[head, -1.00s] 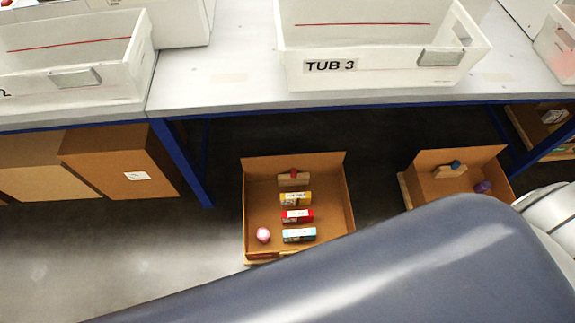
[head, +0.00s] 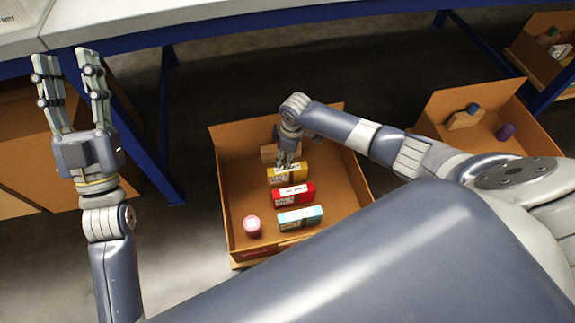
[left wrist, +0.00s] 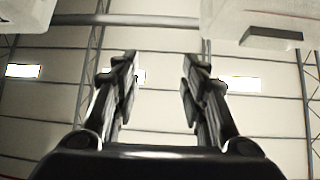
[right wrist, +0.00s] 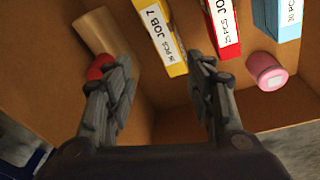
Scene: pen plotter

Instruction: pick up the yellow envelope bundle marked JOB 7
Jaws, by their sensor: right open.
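The yellow envelope bundle (head: 290,174) lies in the open cardboard box (head: 232,228) on the floor, in a row with a red and a light blue bundle. In the right wrist view the yellow bundle (right wrist: 163,38) carries a white label reading JOB 7. My right gripper (head: 285,163) reaches down into the box at the yellow bundle's back edge. In the right wrist view its fingers (right wrist: 163,85) are open, with the near end of the yellow bundle ahead between them and nothing held. My left gripper (head: 68,62) is raised at the left, open and empty, fingers up (left wrist: 160,80).
The red bundle (head: 293,194), light blue bundle (head: 300,218) and a pink cylinder (head: 252,226) are in the same box. A wooden block (right wrist: 95,30) with a red part lies beside the yellow bundle. Another box (head: 470,90) stands right. The blue-edged table (head: 250,22) is above.

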